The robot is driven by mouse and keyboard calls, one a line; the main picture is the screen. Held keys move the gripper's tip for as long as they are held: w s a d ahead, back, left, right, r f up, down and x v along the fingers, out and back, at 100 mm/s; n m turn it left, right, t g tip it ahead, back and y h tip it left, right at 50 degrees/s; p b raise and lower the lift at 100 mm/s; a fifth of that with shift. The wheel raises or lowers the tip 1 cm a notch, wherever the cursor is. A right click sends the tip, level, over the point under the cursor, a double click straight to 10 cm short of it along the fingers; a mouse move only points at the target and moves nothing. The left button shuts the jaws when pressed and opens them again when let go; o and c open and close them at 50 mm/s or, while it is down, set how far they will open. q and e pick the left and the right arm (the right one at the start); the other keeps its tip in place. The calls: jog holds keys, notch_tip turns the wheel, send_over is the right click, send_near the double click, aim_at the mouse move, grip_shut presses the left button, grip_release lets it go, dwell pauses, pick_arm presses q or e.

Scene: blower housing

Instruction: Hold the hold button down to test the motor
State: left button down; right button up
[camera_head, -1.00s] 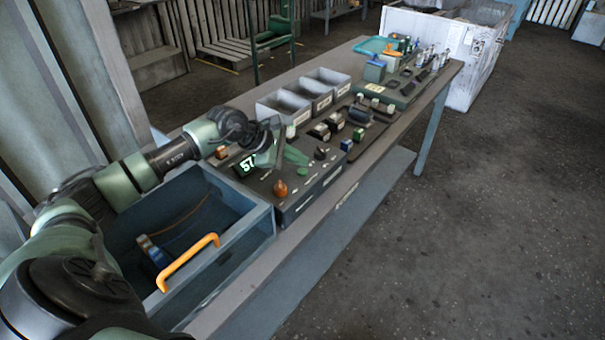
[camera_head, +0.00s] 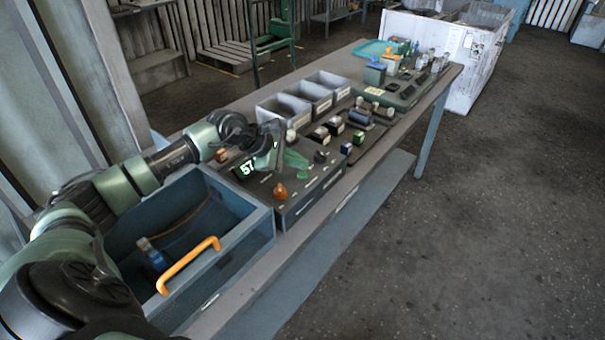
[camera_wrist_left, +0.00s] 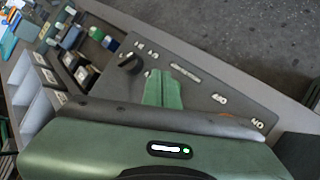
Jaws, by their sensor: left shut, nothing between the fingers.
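The dark control panel (camera_head: 313,188) sits on the bench with a lit green display (camera_head: 247,168) at its left, partly covered by my left gripper. My left gripper (camera_head: 296,161) is shut and empty, low over the panel. In the left wrist view its green fingers (camera_wrist_left: 162,90) are together, beside the black knob (camera_wrist_left: 129,63). I cannot pick out the hold button or tell whether the fingertips touch anything. My right gripper is not in view.
An open blue drawer bin (camera_head: 245,236) with an orange handle (camera_head: 188,265) stands at the near left. Grey bins (camera_head: 284,111) line the bench's back edge. Several small parts (camera_head: 336,125) lie beyond the panel. The floor on the right is clear.

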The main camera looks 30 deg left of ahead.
aim_at(299, 175)
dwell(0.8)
pick_arm(q)
jog(key=shift+f+b, duration=0.4)
jog(key=shift+b, duration=0.2)
jog(key=shift+f+b, duration=0.45)
jog(key=shift+b, duration=0.1)
dwell(1.8)
dwell(0.8)
jog(key=shift+r+p, duration=0.3)
jog(key=shift+r, duration=0.55)
jog(key=shift+r+p, duration=1.15)
jog(key=shift+r, duration=1.4)
jog(key=shift+r, duration=0.1)
